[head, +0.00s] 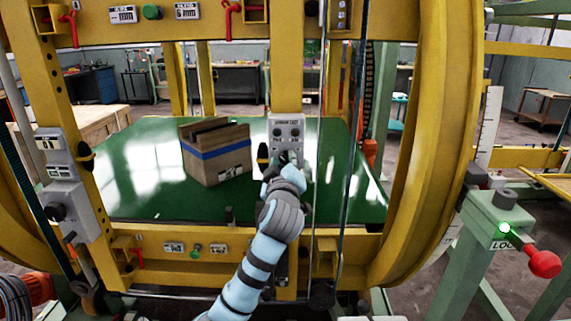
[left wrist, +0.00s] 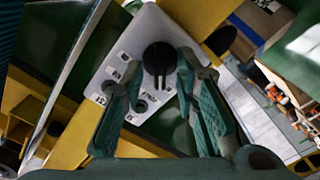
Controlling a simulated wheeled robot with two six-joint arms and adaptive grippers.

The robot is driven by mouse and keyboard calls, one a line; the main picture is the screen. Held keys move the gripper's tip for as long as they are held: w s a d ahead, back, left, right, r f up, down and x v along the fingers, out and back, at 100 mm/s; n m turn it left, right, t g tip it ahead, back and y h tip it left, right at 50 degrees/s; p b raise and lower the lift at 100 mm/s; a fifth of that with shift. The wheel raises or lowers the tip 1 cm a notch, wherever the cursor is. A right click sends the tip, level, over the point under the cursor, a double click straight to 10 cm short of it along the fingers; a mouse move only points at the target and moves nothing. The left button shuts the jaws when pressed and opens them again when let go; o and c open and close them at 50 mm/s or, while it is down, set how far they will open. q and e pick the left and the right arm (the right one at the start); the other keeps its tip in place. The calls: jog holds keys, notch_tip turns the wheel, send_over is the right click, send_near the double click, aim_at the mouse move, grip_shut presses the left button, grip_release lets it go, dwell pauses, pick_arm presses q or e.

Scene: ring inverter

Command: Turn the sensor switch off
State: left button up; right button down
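The grey sensor panel (head: 287,122) is mounted on the yellow centre post of the ring frame. In the left wrist view the panel (left wrist: 112,62) is tilted, with a round black switch knob (left wrist: 158,57) that has a slot-like ridge. My left gripper (head: 285,163) is at the lower part of the panel and covers the knob in the head view. In the left wrist view my left gripper (left wrist: 160,80) is open, with one green finger on each side of the knob. I cannot tell whether the fingers touch it. My right gripper is out of view.
A cardboard box with a blue band (head: 216,153) sits on the green table (head: 140,195) behind the frame. A black-and-yellow handle (head: 263,156) is just left of my gripper. Vertical cables (head: 318,100) run close on the right. A red-knobbed lock lever (head: 543,263) is at far right.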

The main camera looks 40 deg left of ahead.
pick_arm(q)
jog(key=v, duration=1.2)
